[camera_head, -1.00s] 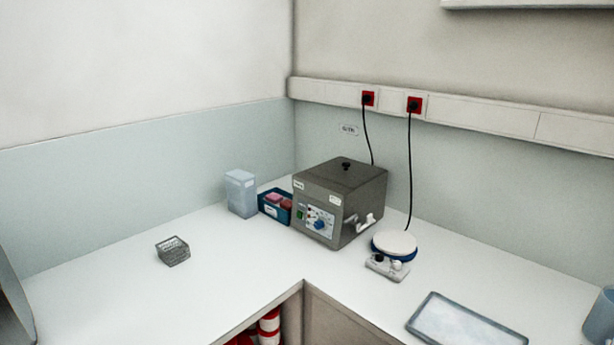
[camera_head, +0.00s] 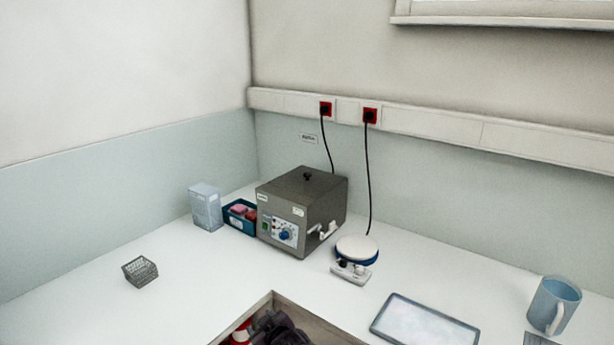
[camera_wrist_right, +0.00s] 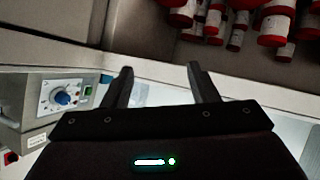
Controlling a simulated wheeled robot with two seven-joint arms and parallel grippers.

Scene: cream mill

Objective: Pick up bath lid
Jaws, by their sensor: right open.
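The bath lid (camera_head: 303,187) is a flat dark grey cover with a black knob (camera_head: 307,176) on top. It lies on the grey water bath (camera_head: 280,225), a box with a control panel and a tap, at the back corner of the counter. In the right wrist view the bath's panel side (camera_wrist_right: 55,97) shows at the left edge, and the lid cannot be made out. My right gripper (camera_wrist_right: 160,84) has its two fingers apart with nothing between them. A dark part of my arm shows at the bottom of the head view, below the counter edge and away from the lid. My left gripper is not in view.
A blue bin (camera_head: 240,217) and a pale container (camera_head: 206,208) stand left of the bath. A round-topped device (camera_head: 356,250) stands to its right. A wire basket (camera_head: 140,271), tray (camera_head: 424,321) and mug (camera_head: 554,305) are farther off. Red-and-white bottles (camera_wrist_right: 276,25) sit below the counter.

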